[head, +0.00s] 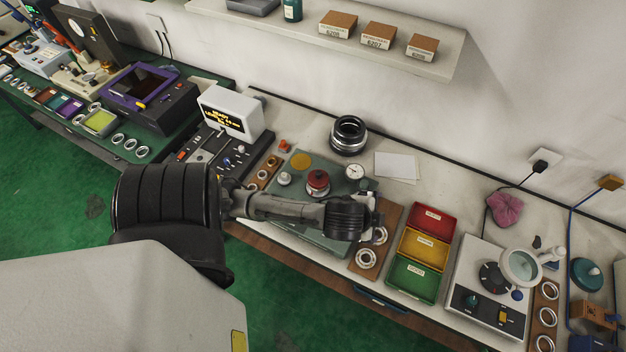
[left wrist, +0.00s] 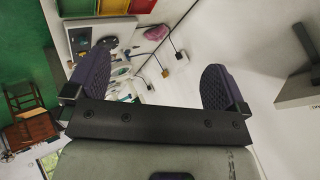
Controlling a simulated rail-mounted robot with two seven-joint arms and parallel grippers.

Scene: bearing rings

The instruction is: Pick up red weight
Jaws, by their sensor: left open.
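The red weight (head: 318,181) stands on the green-grey plate (head: 322,236) on the bench in the head view. It is a round, knobbed piece with a red top. My left arm reaches in from the left and passes just in front of the weight, apart from it in the picture. My left gripper is mostly hidden behind its own wrist in the head view. In the left wrist view, my left gripper (left wrist: 153,83) has its two purple pads wide apart with nothing between them. The red weight does not show in that view. My right gripper is not in view.
Near the weight are a dial gauge (head: 355,171), a grey knob (head: 284,179) and a black ring stack (head: 348,135). To the right are a wooden board with rings (head: 366,258), red, yellow and green trays (head: 432,222), and an instrument with a magnifier (head: 520,267).

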